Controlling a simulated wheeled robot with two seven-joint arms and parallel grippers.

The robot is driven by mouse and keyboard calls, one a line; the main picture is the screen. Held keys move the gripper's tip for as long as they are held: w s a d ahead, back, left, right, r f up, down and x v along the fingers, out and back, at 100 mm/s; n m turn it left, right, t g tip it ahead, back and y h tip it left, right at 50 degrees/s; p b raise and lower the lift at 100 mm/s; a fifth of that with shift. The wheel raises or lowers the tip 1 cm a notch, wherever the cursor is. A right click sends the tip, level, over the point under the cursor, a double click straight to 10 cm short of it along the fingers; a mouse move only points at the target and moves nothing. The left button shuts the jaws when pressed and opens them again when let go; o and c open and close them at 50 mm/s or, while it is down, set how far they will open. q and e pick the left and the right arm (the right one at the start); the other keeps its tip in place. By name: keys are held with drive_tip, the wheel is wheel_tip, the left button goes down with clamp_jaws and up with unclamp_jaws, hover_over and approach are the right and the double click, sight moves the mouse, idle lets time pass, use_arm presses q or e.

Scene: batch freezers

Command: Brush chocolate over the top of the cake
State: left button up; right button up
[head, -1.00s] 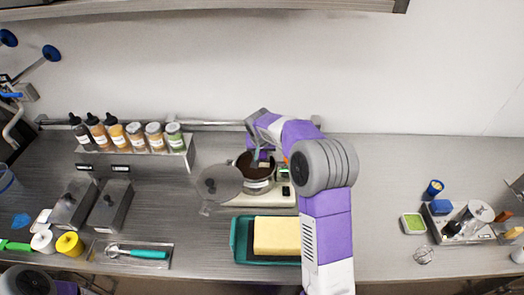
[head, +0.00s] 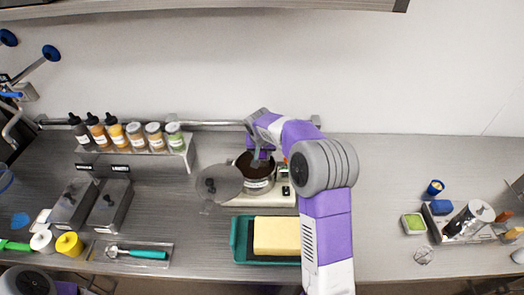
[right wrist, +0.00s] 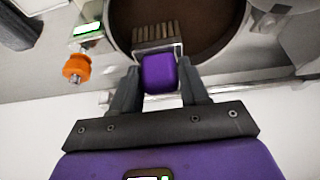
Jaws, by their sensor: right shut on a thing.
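The cake (head: 277,236) is a pale yellow block on a green tray (head: 237,256) near the front of the counter. Behind it stands a metal pot (head: 259,185) of dark brown chocolate (head: 244,161). My right gripper (head: 262,160) is over the pot's opening, partly hidden by its own arm. In the right wrist view the right gripper (right wrist: 160,85) is shut on the purple handle of a brush (right wrist: 160,72). The brush's bristles (right wrist: 154,38) are at the chocolate, near the pot's rim; whether they are immersed I cannot tell. My left gripper is out of view.
The pot is on a pale appliance (head: 284,201) with a small display. A round grey lid (head: 219,184) is just left of the pot. A rack of bottles and jars (head: 150,149) stands back left. A small tray with a whisk (head: 135,254) lies front left.

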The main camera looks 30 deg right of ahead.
drive_tip(key=shift+r+p, duration=2.4)
drive_tip(key=shift+r, duration=1.15)
drive_tip(key=shift+f, duration=0.1)
